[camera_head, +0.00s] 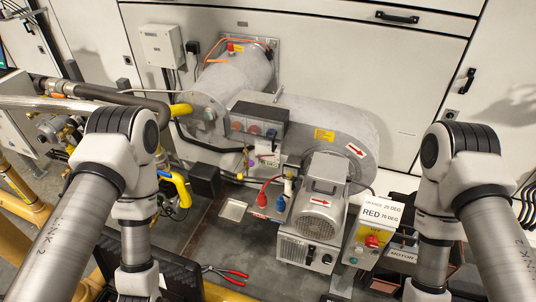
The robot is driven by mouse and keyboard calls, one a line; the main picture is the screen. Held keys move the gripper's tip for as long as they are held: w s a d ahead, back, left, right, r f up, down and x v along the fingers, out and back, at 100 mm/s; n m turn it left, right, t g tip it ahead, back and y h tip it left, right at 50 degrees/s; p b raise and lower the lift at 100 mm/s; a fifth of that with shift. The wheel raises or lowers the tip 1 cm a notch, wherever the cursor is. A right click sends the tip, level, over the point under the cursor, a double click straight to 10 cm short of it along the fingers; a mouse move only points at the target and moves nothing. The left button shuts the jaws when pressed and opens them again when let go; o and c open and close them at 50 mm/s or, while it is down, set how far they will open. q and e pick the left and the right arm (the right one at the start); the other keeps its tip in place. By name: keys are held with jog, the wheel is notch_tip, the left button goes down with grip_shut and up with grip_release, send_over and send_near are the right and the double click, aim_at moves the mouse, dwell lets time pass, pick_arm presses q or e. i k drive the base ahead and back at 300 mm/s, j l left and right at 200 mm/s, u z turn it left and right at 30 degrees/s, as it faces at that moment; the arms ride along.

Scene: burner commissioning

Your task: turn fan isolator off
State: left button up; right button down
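A box with a red rotary knob on a yellow plate (373,241) stands just right of the grey fan motor (318,207); it looks like the fan isolator. The knob's exact angle is too small to read. A white sign (381,212) reading "RED 70 DEG" is above the knob. A "MOTOR" label (401,255) is to its right, partly behind my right arm. My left arm comes down at the left and my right arm at the right, close beside the isolator box. Both grippers are out of the picture below.
The grey burner and fan housing (345,130) fills the middle, against a pale cabinet wall (420,60). Red-handled pliers (226,273) lie at the front. Yellow pipes (22,190) run along the left.

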aim_at(371, 241)
jog(key=z, duration=0.85)
